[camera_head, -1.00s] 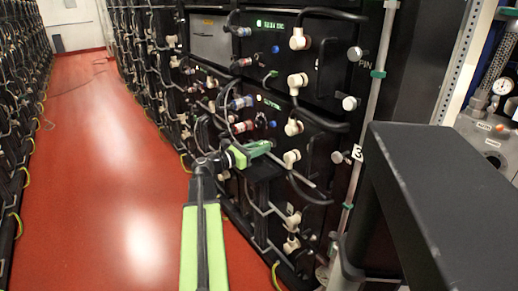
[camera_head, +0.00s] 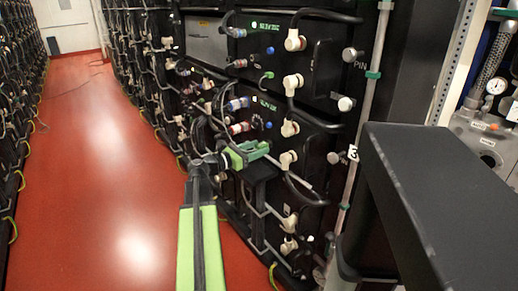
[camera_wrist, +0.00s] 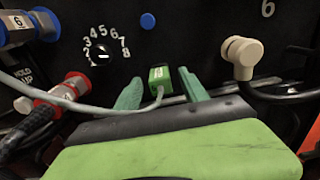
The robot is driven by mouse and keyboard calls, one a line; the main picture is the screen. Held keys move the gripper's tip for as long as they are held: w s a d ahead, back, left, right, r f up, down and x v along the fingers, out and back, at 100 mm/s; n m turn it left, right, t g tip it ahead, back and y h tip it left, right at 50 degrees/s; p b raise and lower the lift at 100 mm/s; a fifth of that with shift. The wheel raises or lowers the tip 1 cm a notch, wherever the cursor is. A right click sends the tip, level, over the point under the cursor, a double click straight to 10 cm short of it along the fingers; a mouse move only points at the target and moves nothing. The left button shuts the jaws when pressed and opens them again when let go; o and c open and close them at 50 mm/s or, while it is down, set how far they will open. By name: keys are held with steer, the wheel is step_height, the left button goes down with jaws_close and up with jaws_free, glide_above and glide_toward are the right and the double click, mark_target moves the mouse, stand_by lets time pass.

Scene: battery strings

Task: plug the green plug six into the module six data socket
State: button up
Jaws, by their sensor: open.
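My gripper (camera_wrist: 160,80) is open, its two green fingers spread in the wrist view. A small green plug (camera_wrist: 160,76) with a pale grey cable shows in the gap between the fingertips, closer to the left one. I cannot tell whether it touches either finger. The cable runs down and left from it, across the red connector. The plug is in front of a black module face (camera_wrist: 205,40) marked 6 at top right. No data socket can be made out. In the head view my gripper (camera_head: 247,152) is at the lower module; the plug there is not clear.
Left of the fingers are a blue connector (camera_wrist: 14,29) tagged 6 and a red connector (camera_wrist: 69,90). A white elbow connector (camera_wrist: 242,55) stands right. A numbered dial (camera_wrist: 103,57) is above.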

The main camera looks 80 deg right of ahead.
steer(key=v, duration=1.6)
steer(key=shift+a, duration=0.15)
steer(key=shift+w, duration=0.1)
